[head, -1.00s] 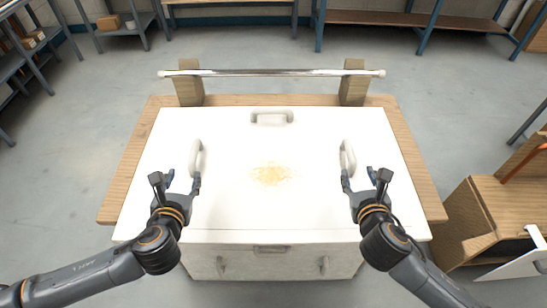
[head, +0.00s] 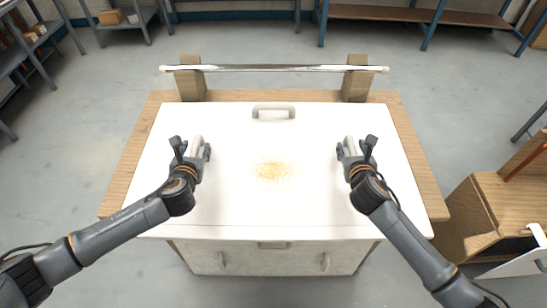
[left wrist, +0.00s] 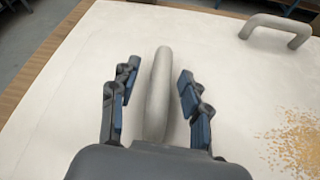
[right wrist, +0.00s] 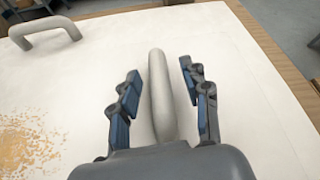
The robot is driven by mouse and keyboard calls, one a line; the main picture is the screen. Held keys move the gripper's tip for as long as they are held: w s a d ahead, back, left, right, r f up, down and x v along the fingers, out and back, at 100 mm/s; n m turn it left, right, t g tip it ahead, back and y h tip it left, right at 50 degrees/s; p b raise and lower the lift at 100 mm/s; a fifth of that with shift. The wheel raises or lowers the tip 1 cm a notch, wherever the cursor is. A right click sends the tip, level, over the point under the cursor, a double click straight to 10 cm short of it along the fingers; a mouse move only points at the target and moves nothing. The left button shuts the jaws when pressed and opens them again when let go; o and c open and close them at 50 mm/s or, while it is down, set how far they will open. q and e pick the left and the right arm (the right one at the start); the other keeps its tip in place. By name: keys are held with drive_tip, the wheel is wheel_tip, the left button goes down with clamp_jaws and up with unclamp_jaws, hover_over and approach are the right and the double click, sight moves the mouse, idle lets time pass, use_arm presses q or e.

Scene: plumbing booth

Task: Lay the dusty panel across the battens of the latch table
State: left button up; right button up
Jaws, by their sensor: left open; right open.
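The dusty panel (head: 240,215) is a wide white board lying flat on a wooden-topped table (head: 125,180), with a patch of tan dust (head: 274,170) at its middle. It has a left handle (left wrist: 158,95), a right handle (right wrist: 161,95) and a far handle (head: 273,112). My left gripper (head: 193,150) is open, its fingers on either side of the left handle and apart from it. My right gripper (head: 356,150) is open, its fingers on either side of the right handle, also with gaps. I cannot tell which parts are the battens.
A shiny metal bar (head: 275,69) rests across two wooden posts (head: 355,82) behind the panel. A white drawer-like front (head: 272,258) is below the panel's near edge. A wooden unit (head: 475,215) stands at the right. Shelves line the back; grey floor is clear between.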

use_arm(q)
drive_tip(key=shift+w+f, duration=0.15)
drive_tip(key=shift+w, duration=0.25)
use_arm(e)
drive_tip(key=shift+w+f, duration=0.15)
drive_tip(key=shift+w, duration=0.2)
use_arm(q)
clamp_jaws()
use_arm(e)
clamp_jaws()
